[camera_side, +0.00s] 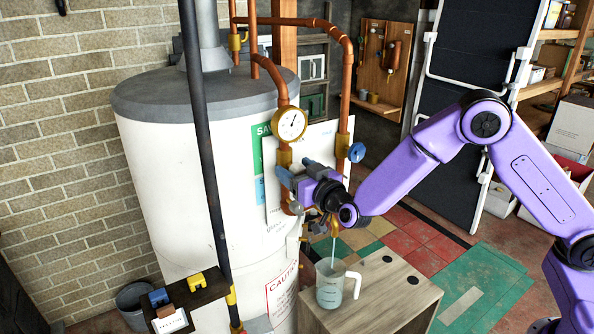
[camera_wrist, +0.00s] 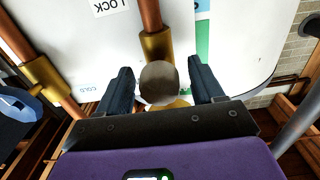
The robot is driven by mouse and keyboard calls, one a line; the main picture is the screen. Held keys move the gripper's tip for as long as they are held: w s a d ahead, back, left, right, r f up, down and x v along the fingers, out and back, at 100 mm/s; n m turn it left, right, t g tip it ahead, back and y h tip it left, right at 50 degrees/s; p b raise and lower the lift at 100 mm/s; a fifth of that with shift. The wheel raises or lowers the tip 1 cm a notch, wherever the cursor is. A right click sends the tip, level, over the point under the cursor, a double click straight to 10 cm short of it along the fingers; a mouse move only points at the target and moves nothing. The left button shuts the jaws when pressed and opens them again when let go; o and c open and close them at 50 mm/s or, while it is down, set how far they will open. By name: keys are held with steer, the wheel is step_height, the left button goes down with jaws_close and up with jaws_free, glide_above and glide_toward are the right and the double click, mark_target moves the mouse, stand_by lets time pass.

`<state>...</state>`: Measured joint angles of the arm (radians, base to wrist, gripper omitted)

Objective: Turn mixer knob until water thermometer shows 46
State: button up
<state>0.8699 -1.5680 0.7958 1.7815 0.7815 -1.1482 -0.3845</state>
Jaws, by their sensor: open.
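The round thermometer (camera_side: 290,124) has a white dial and brass rim on the copper pipe. Its needle points up and to the right, but the numbers are too small to read. In the wrist view the round grey-brown mixer knob (camera_wrist: 158,78) sits between the two dark fingers of my open gripper (camera_wrist: 160,71), with a visible gap on each side. In the side view my gripper (camera_side: 297,173) is at the pipes below the thermometer and hides the knob. Water runs from the spout into a clear jug (camera_side: 330,284) with a white handle.
A wooden cabinet (camera_side: 380,299) carries the jug. A white water heater (camera_side: 165,170) stands behind the pipes. A blue valve handle (camera_side: 356,152) is on the right pipe. A dark vertical pole (camera_side: 205,150) and a small shelf (camera_side: 185,300) stand at the front left.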

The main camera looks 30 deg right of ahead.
steer(key=c, duration=1.1)
steer(key=shift+o, duration=0.2)
steer(key=shift+m, duration=0.4)
steer(key=m, duration=0.4)
steer(key=shift+m, duration=0.4)
steer(key=m, duration=0.6)
steer(key=shift+d, duration=0.1)
steer(key=o, duration=1.1)
steer(key=shift+c, duration=0.2)
